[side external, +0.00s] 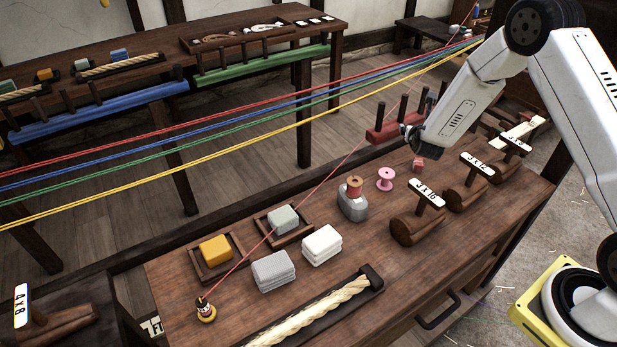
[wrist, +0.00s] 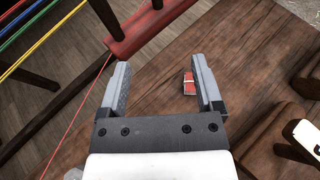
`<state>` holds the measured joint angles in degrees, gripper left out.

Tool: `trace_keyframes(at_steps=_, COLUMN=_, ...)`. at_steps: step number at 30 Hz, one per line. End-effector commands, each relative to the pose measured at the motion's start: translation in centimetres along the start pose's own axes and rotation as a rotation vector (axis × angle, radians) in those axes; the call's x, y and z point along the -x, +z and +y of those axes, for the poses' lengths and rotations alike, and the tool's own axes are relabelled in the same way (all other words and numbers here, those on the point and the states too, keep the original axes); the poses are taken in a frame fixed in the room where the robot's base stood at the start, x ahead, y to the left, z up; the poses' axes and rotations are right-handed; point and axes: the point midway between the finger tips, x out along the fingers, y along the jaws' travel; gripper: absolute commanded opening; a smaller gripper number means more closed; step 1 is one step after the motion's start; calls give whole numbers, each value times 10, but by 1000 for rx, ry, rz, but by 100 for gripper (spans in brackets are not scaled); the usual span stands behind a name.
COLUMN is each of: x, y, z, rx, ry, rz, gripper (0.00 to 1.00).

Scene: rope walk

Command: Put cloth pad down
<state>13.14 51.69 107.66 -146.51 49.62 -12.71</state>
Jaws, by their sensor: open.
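Two folded cloth pads lie on the brown workbench (side external: 400,270): a white one (side external: 322,244) and a grey striped one (side external: 273,270), side by side, apart from each other. No pad shows in the wrist view. My gripper (side external: 408,133) is at the far side of the bench, well to the right of the pads, close to the red peg rack.
The red peg rack (side external: 385,135) stands at the bench's far edge. A yellow block (side external: 215,251) and a grey-green block (side external: 283,219) sit in wooden trays. A spool on a grey block (side external: 352,205), a pink spool (side external: 386,178) and labelled wooden tools (side external: 414,229) stand nearby. Coloured cords (side external: 200,143) stretch behind.

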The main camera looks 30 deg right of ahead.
Motion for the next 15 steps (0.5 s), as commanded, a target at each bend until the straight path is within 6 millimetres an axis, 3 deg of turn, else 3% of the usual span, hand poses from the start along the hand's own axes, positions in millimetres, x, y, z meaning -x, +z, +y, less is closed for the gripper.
trace_keyframes(at_steps=15, x=50, y=38, z=39, rx=35, ry=81, rz=-3, gripper=84)
